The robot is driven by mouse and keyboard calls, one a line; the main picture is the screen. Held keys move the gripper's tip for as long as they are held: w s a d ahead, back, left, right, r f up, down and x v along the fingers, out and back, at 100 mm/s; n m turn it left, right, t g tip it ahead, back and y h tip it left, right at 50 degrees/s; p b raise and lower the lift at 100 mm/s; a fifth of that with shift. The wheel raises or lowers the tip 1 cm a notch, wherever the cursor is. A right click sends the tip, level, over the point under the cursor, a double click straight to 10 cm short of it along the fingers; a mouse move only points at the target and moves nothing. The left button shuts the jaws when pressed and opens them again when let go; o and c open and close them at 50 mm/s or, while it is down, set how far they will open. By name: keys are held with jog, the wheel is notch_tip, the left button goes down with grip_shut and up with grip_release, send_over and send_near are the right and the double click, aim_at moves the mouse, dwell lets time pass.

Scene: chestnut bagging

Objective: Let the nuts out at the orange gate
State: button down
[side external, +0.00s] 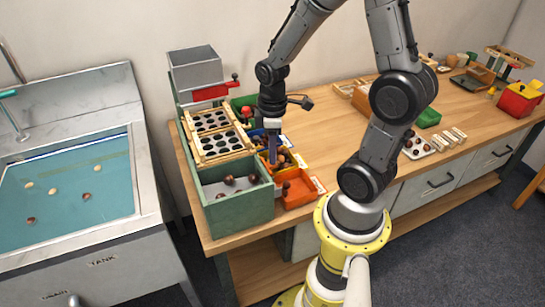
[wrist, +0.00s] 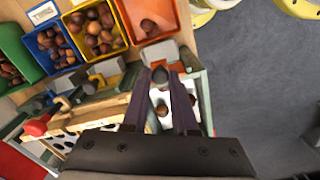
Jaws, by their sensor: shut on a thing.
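My gripper (wrist: 160,82) points down at the front of the sorter, with its two fingers around a small dark knob (wrist: 160,75). The knob is in line with the orange bin (wrist: 150,38), at the orange gate (wrist: 152,66), of which only a little orange shows beside a grey block. In the side view my gripper (side external: 272,152) is above the bins' near edge, by the orange bin (side external: 298,200). That bin holds a nut or two (wrist: 148,26). More nuts (wrist: 162,110) lie in the green sorter box (side external: 240,208) behind the gate. The fingers partly hide the gate.
Yellow (wrist: 118,46), blue (wrist: 50,65) and green (wrist: 18,40) bins with nuts stand beside the orange one.

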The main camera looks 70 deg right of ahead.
jog(key=shift+r, duration=0.4)
jog(key=c, duration=0.7)
grip_release()
notch_tip(320, 180, up, 14)
jog(key=shift+f, duration=0.1)
jog(key=shift+a, duration=0.1)
